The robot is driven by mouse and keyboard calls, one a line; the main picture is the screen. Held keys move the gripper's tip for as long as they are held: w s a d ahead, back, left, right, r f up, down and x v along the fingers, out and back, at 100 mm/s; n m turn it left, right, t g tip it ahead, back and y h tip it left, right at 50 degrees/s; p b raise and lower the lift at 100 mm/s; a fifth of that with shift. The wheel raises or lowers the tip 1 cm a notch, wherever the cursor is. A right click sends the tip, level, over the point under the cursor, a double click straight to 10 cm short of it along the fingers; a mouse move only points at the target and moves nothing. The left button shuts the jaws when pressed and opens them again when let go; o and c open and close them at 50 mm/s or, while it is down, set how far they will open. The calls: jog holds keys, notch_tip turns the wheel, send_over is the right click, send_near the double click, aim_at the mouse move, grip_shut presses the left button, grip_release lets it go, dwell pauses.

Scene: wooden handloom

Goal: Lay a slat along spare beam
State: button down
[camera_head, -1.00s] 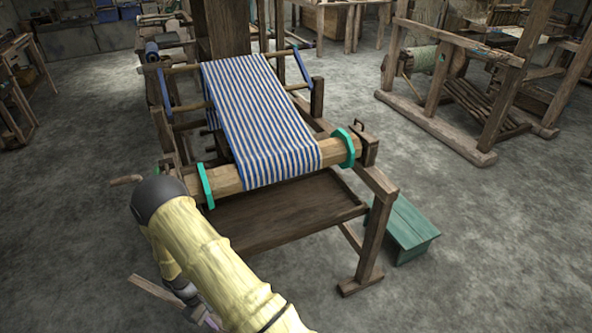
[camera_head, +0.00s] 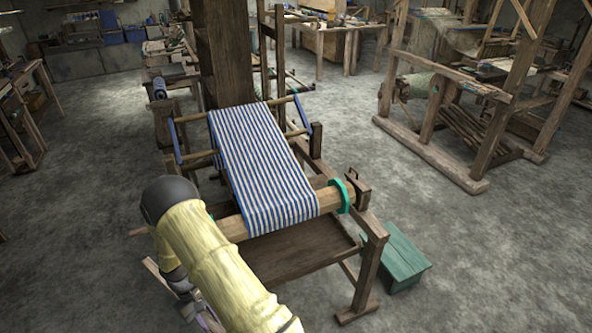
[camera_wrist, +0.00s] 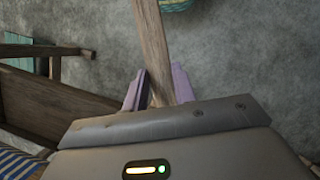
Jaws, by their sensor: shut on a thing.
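My gripper (camera_wrist: 158,88) is shut on a brown wooden slat (camera_wrist: 152,42). Its purple fingers show on either side of the slat in the wrist view, and the slat runs from them to the top edge. In the head view my gripper (camera_head: 207,318) is low on the left, largely hidden by my yellow arm, with part of the slat (camera_head: 156,276) beside it. The near loom has a round wooden beam (camera_head: 328,200) under blue-striped cloth (camera_head: 262,165), with a green disc (camera_head: 343,196) at its right end. I cannot tell which beam is the spare one.
A green bench (camera_head: 400,258) stands on the floor right of the near loom. Another wooden loom (camera_head: 455,85) stands at the upper right. Open grey floor lies between. In the wrist view, a patterned green object (camera_wrist: 176,4) is cut off at the top edge.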

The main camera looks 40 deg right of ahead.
notch_tip(320, 180, up, 15)
jog(key=w+d+m+p, duration=0.1)
jog(key=w+m+p, duration=0.1)
jog(key=p, duration=0.9)
jog(key=shift+w+d+r+y, duration=0.2)
jog(key=shift+w+d+y, duration=0.1)
jog(key=shift+w+y, duration=0.15)
